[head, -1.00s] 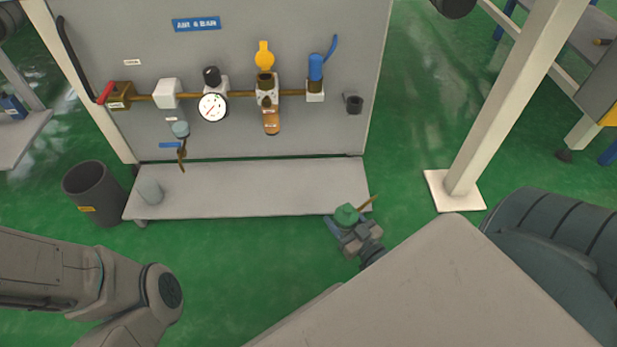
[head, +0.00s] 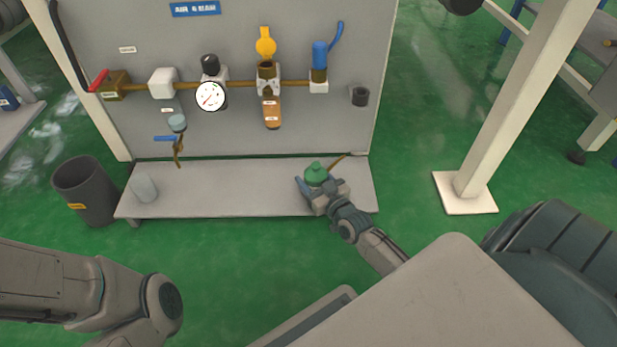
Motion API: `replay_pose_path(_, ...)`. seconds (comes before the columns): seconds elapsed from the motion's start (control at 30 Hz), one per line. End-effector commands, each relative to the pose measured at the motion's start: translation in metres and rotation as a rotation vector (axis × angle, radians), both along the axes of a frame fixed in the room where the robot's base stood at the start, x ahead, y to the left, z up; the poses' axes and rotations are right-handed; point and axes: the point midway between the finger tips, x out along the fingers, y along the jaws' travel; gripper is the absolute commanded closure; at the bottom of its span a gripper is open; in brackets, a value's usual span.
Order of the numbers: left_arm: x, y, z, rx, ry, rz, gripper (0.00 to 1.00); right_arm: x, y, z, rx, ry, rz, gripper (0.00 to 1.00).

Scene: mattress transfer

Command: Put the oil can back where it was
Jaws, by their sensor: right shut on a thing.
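The oil can (head: 316,174) is green with a thin brown spout pointing up to the right. My right gripper (head: 315,188) is shut on it and holds it over the right part of the grey shelf (head: 230,190) below the panel. I cannot tell whether the can touches the shelf. Its lower part is hidden by the gripper. My left arm shows at the lower left, but its gripper is out of the picture.
A clear cup (head: 143,188) stands at the shelf's left end. A dark bin (head: 86,190) stands left of it. The panel (head: 330,125) carries pipes, a gauge (head: 210,96) and valves. A white post (head: 500,120) rises at the right. The shelf's middle is clear.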

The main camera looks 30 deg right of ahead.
Motion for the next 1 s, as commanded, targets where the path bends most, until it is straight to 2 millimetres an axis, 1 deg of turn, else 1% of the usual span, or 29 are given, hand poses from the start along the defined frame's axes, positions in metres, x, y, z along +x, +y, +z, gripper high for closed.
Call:
replay_pose_path(0.03,0.000,0.000,-0.008,0.000,0.000,0.000,1.00,0.011,0.000,-0.002,0.001,-0.005,0.000,0.75)
replay_pose_path(0.1,0.000,0.000,-0.013,0.001,0.001,-0.001,1.00,0.023,0.000,-0.002,0.001,-0.006,0.000,0.75)
replay_pose_path(0.13,0.000,0.000,-0.015,0.000,0.001,-0.002,1.00,0.026,0.000,-0.003,0.001,-0.004,0.000,0.75)
replay_pose_path(0.17,0.000,0.000,-0.018,0.000,0.001,-0.002,1.00,0.023,0.000,-0.008,0.001,0.000,0.000,0.75)
replay_pose_path(0.43,0.001,0.000,-0.017,0.001,0.004,-0.002,1.00,0.023,0.000,-0.006,0.000,-0.001,0.000,0.75)
replay_pose_path(0.57,0.001,0.000,-0.021,0.001,0.002,-0.003,1.00,0.022,0.000,-0.010,0.000,-0.001,0.000,0.75)
replay_pose_path(0.6,0.001,0.000,-0.020,0.001,0.002,-0.003,1.00,0.022,0.000,-0.010,0.001,0.001,0.000,0.39)
replay_pose_path(0.7,0.001,0.000,-0.020,0.001,0.003,-0.003,1.00,0.022,0.000,-0.010,0.001,0.001,0.000,0.21)
replay_pose_path(1.0,0.001,0.000,-0.018,0.001,0.003,-0.003,1.00,0.022,0.000,-0.008,0.001,0.001,0.000,0.21)
